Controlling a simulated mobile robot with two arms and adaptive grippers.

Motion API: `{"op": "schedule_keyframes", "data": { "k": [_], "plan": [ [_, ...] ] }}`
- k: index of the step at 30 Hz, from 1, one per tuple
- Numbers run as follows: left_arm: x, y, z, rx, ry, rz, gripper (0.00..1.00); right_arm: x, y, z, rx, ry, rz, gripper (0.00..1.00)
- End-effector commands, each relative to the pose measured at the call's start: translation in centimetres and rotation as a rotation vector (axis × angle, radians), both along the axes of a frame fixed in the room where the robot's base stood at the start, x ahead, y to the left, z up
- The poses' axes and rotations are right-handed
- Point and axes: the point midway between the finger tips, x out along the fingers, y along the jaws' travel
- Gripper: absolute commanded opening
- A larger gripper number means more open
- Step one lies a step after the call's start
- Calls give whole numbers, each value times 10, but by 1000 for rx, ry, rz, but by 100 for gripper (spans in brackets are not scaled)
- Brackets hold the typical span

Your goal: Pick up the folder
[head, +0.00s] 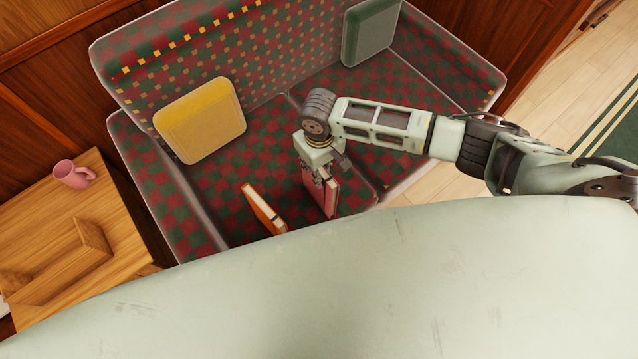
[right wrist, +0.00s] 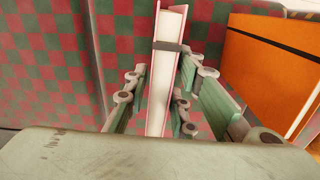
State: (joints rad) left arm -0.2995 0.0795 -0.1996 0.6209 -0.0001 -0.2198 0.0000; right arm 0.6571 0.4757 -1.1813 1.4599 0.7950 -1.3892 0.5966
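A thin red folder-like item (head: 330,194) with a pale inner edge stands upright on the checkered seat. My right gripper (head: 322,176) is over its top. In the right wrist view, the green-padded fingers (right wrist: 164,90) are on either side of the red item (right wrist: 160,82), with a small gap visible on the left side; contact on the right side is unclear. An orange folder-like item (head: 264,209) stands tilted to the left of it and shows a dark band in the right wrist view (right wrist: 268,65). My left gripper is not in view.
The checkered seat (head: 235,200) holds a yellow cushion (head: 200,120) and a green-grey cushion (head: 371,32). A wooden table (head: 85,210) with a pink mug (head: 72,174) stands at the left. My pale body hides the seat's front.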

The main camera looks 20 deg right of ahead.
Motion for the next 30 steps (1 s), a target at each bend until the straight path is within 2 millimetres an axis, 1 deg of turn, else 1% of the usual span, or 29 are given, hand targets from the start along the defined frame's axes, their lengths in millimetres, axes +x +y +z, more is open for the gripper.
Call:
{"op": "schedule_keyframes", "data": {
  "k": [1,6,7,25,30],
  "plan": [
    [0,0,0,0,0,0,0,0,0,0,0,0,0,16],
    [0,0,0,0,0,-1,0,0,0,0,0,0,0,1],
    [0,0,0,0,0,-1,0,0,0,0,0,0,0,0],
    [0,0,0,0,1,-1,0,1,0,1,2,-2,0,0],
    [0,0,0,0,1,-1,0,1,1,8,3,-2,-1,0]
  ]
}}
